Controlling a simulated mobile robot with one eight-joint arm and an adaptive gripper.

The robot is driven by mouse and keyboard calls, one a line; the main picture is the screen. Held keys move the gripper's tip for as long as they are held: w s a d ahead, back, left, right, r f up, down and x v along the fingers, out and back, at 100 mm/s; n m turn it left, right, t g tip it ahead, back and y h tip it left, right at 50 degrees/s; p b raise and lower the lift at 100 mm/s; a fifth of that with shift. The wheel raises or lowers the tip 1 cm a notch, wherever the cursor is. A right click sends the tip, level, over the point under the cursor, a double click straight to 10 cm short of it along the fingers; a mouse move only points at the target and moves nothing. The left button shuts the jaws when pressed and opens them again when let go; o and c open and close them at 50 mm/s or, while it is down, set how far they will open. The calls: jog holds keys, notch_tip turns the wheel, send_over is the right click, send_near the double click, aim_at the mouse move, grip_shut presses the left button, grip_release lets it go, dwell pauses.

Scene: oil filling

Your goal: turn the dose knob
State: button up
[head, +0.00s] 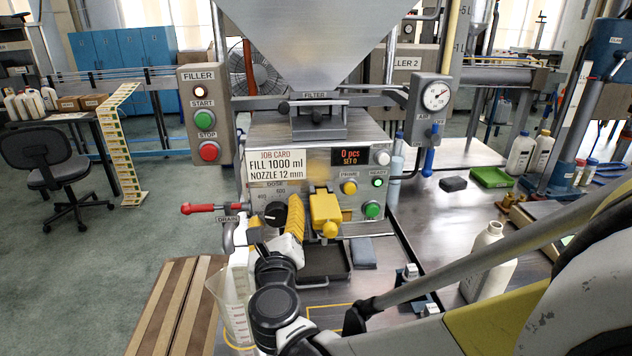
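The fingers stand apart. I cannot tell whether either touches the knob.
A red drain handle (212,208) sticks out to the left of the knob. A yellow nozzle block (325,213) is close on the right. A clear measuring jug (232,305) stands below left. A white bottle (488,262) stands on the right-hand bench. The display (351,156) reads "0 pcs".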

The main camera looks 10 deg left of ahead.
jog(key=v, duration=1.2)
jog(key=shift+f, duration=0.1)
